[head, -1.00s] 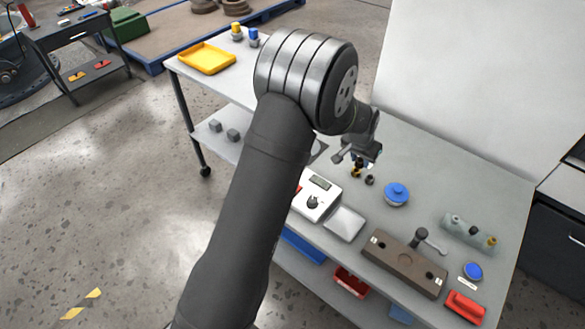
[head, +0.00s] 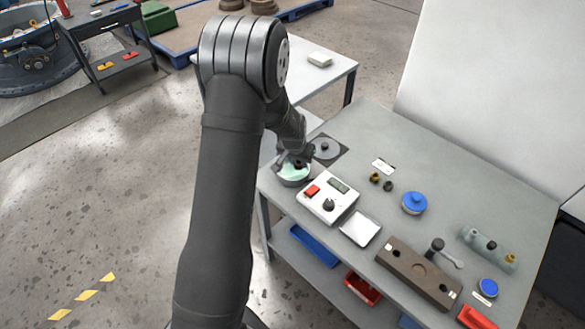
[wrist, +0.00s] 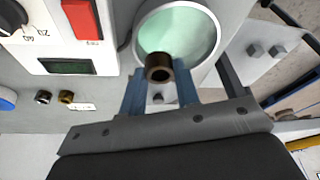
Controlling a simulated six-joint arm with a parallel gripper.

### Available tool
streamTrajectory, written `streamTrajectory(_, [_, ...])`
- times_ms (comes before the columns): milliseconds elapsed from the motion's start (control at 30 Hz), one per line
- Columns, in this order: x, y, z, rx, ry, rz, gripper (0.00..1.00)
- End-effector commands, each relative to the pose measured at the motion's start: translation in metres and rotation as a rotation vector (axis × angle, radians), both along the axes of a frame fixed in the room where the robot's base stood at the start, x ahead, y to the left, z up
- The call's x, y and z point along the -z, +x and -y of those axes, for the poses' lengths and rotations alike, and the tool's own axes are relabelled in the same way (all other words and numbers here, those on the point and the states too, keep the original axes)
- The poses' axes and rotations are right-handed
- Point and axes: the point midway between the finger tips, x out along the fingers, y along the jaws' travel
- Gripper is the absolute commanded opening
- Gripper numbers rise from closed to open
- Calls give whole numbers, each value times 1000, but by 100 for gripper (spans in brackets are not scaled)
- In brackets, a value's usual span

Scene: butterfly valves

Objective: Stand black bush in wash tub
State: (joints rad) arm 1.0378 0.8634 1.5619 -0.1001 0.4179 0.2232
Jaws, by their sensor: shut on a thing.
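My gripper (wrist: 160,78) is shut on a dark bush, the black bush (wrist: 158,62), its round bore facing the camera between the blue-grey fingers. The wash tub (wrist: 185,30) is a round metal cup with pale green inside, behind the bush in the wrist view. In the head view the tub (head: 293,181) stands at the left end of the bench, and my gripper (head: 297,160) is over it. The bush overlaps the tub's near part in the wrist view. I cannot tell how far it is above the tub's floor.
A white control box (head: 326,201) with red switch, display and knob stands right beside the tub. Two small bushes (head: 381,182), a blue-lidded pot (head: 414,203), a white tray (head: 360,229) and a brown block (head: 418,273) are further right.

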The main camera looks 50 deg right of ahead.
Motion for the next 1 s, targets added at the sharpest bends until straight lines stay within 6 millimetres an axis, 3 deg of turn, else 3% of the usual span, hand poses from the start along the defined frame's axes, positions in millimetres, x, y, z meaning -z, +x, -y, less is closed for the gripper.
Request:
streamTrajectory(100, [11,18,-1,-1,0,0,5])
streamTrajectory(233, [16,26,-1,1,0,0,5])
streamTrajectory(567, [54,26,-1,1,2,0,5])
streamTrajectory(967, [59,26,-1,2,1,1,5])
streamTrajectory(1000, [59,26,-1,2,1,1,37])
